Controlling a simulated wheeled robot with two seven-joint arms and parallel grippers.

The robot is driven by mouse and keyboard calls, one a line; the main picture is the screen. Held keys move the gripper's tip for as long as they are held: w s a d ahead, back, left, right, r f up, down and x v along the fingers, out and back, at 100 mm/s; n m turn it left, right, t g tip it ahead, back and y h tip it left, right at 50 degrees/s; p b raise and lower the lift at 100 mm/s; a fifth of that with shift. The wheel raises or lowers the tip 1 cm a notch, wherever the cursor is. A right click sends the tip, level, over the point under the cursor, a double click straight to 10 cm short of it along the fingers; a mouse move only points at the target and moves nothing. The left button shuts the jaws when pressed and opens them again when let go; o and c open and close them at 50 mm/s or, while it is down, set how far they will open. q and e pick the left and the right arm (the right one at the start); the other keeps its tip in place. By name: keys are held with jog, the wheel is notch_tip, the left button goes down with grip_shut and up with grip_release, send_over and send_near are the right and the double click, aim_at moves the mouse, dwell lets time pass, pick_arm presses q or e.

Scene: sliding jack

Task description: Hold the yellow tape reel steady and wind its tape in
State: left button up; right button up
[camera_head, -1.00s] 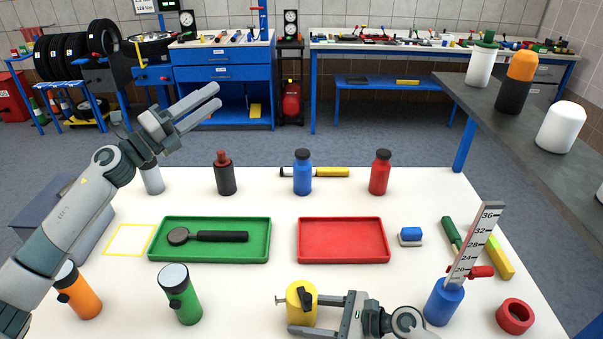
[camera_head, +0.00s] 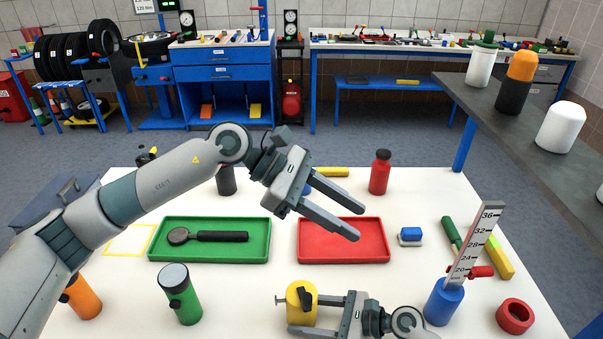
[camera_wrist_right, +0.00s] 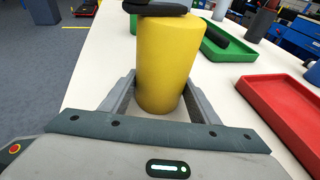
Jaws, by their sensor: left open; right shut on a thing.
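The yellow tape reel (camera_head: 301,303) stands upright at the front of the white table, with a dark crank on top and a tape end sticking out to its left. It also shows in the right wrist view (camera_wrist_right: 166,62), between the two fingers. My right gripper (camera_head: 300,314) is shut on the reel's body from the right. My left gripper (camera_head: 358,225) is open and empty. It is in the air over the red tray, behind the reel in the picture, fingers pointing right and down.
A green tray (camera_head: 211,257) holds a black magnifier-like tool (camera_head: 215,236). The red tray (camera_head: 343,254) is empty. A green flashlight (camera_head: 180,295) stands left of the reel. A blue jack with a ruler (camera_head: 444,300) and a red ring (camera_head: 515,316) are at the right.

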pick_arm(q)
jog(key=s+f+m+y, duration=0.5)
jog(key=m+t+y, duration=0.2)
jog(key=m+y, duration=0.3)
jog(key=y, duration=0.1)
send_over(307, 296)
jog(key=d, duration=0.1)
notch_tip(307, 296, down, 5)
jog(key=shift+s+f, duration=0.1)
jog(key=shift+s, duration=0.05)
jog(key=shift+a+f+m+t, duration=0.1)
jog(key=shift+a+m+t, duration=0.3)
jog(key=shift+a+m, duration=0.15)
jog(key=shift+f, duration=0.15)
jog(key=shift+f, duration=4.3)
jog(key=shift+c, duration=0.3)
